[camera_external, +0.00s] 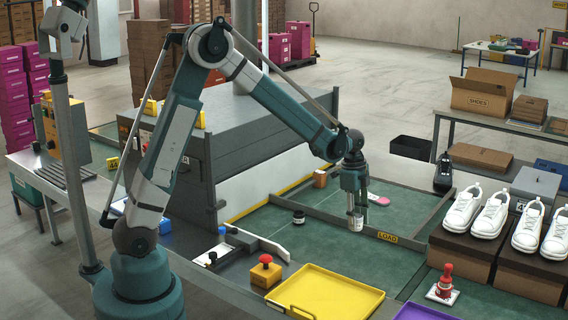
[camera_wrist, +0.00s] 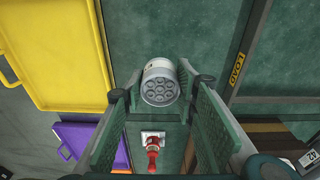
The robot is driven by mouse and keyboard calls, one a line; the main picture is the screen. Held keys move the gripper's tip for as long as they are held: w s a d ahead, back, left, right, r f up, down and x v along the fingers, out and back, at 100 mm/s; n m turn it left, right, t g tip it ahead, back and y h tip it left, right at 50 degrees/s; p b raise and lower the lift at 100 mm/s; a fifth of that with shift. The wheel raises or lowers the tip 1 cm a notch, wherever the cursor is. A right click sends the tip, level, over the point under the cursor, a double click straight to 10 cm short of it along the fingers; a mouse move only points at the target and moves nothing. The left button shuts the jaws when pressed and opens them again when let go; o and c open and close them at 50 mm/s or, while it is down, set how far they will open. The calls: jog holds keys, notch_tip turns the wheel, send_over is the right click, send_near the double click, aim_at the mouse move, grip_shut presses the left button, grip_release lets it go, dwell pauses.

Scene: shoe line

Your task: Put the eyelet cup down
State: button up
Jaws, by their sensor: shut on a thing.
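The eyelet cup (camera_wrist: 160,85) is a small light cylinder with several round holes in the face turned to the camera in the wrist view. In the external view it (camera_external: 355,222) hangs at the lower end of my gripper (camera_external: 354,203), above the green mat (camera_external: 320,250). In the wrist view my gripper (camera_wrist: 160,95) has one finger on each side of the cup and is shut on it. The gap between the cup and the mat is hard to judge.
A yellow tray (camera_external: 335,295) and a red button box (camera_external: 265,270) stand in front. A dark round pot (camera_external: 298,217) and a pink piece (camera_external: 377,198) lie on the mat nearby. White shoes (camera_external: 462,210) stand on boxes at right. A red-handled stamp (camera_external: 445,280) stands near the tray.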

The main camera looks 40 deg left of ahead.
notch_tip(320, 180, up, 43)
jog(key=w+a+n+p, duration=0.3)
jog(key=w+a+p, duration=0.15)
jog(key=a, duration=0.95)
jog(key=w+a+n+t+p, duration=0.1)
jog(key=w+a+n+p, duration=0.3)
jog(key=a, duration=1)
jog(key=w+a+n+p, duration=0.2)
jog(key=w+a, duration=0.4)
jog(key=a, duration=0.8)
jog(key=s+a+n+p, duration=0.3)
jog(key=s+a, duration=0.1)
jog(key=a, duration=1)
jog(key=s+a+n+y+p, duration=0.1)
jog(key=s+a+n+p, duration=0.25)
jog(key=a, duration=1.15)
jog(key=s+a+n+p, duration=0.3)
jog(key=s+a+p, duration=0.1)
jog(key=a, duration=1)
jog(key=shift+m, duration=0.25)
jog(key=shift+a+f, duration=0.2)
jog(key=shift+f, duration=0.65)
jog(key=shift+a+f, duration=0.15)
jog(key=shift+f, duration=0.75)
jog(key=shift+a+f, duration=0.2)
jog(key=shift+f, duration=0.65)
jog(key=shift+f, duration=0.1)
jog(key=shift+f+p, duration=0.35)
jog(key=shift+f, duration=2.45)
